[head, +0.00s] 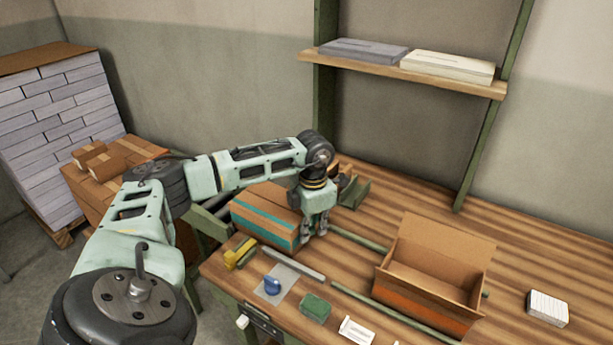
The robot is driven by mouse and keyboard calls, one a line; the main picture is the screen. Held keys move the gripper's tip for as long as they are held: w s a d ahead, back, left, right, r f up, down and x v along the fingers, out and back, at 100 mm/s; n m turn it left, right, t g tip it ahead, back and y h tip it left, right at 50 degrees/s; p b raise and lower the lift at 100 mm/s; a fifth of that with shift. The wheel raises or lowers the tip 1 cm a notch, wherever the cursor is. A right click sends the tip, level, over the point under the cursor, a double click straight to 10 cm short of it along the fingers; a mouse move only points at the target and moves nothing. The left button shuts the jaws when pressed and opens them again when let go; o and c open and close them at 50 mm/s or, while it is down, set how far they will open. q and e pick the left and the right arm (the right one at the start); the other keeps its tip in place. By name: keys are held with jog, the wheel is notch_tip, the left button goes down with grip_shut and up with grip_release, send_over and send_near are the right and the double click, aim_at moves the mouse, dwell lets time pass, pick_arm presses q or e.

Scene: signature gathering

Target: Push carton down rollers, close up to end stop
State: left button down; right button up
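A closed brown carton (262,222) with a teal stripe sits on the left part of the wooden bench. My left gripper (315,233) points down at the carton's right end, very close to it. Whether it touches the carton I cannot tell. Its two fingers look close together, but their opening is too small to judge. Green rails (358,239) run along the bench to the right of the carton; the rollers are not clearly visible. An end stop cannot be made out. My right gripper is not in view.
An open carton (428,288) with an orange stripe stands on the right of the bench. A yellow tool (240,253), blue item (272,286), green block (315,308) and white label (356,331) line the front. A paper stack (547,308) lies far right.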

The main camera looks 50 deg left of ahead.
aim_at(286, 217)
pick_arm(q)
jog(key=shift+s+a+b, duration=0.25)
jog(key=shift+s+a, duration=0.05)
jog(key=shift+a, duration=1)
jog(key=shift+s+a+b, duration=0.25)
jog(key=shift+s+a, duration=0.1)
jog(key=shift+a, duration=1)
jog(key=shift+s+a+b, duration=0.25)
jog(key=shift+s+a, duration=0.05)
jog(key=shift+a, duration=1)
jog(key=shift+a, duration=0.15)
jog(key=s+a+b, duration=0.1)
jog(key=s+a, duration=0.1)
jog(key=a, duration=0.7)
jog(key=s+a+b, duration=0.1)
jog(key=s+a, duration=0.1)
jog(key=a, duration=0.8)
jog(key=shift+s, duration=0.3)
